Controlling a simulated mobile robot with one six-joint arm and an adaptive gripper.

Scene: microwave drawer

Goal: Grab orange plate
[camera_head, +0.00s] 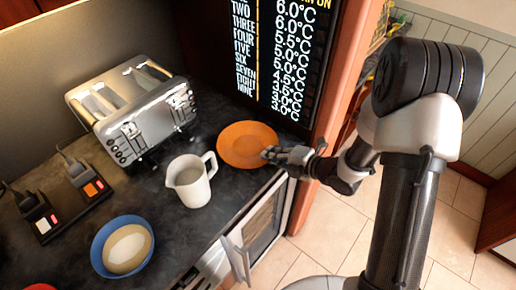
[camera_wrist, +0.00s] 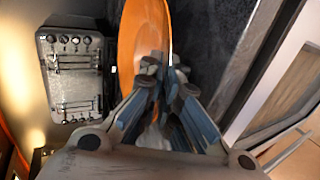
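The orange plate (camera_head: 245,143) lies near the right end of the dark counter, by the dark menu board. My gripper (camera_head: 272,153) is at the plate's right rim, reaching in from the right. In the wrist view, the plate (camera_wrist: 141,42) shows steeply edge-on, and its rim runs in between the two fingertips of my gripper (camera_wrist: 166,70). The fingers are close together and look shut on the rim. The fingers hide the near part of the plate, and I cannot tell whether it is raised off the counter.
A white jug (camera_head: 190,181) stands just left of the plate. A silver toaster (camera_head: 140,108) is behind it, and also shows in the wrist view (camera_wrist: 75,75). A blue bowl (camera_head: 97,250) sits at front left. A built-in appliance (camera_head: 262,225) is under the counter's front edge.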

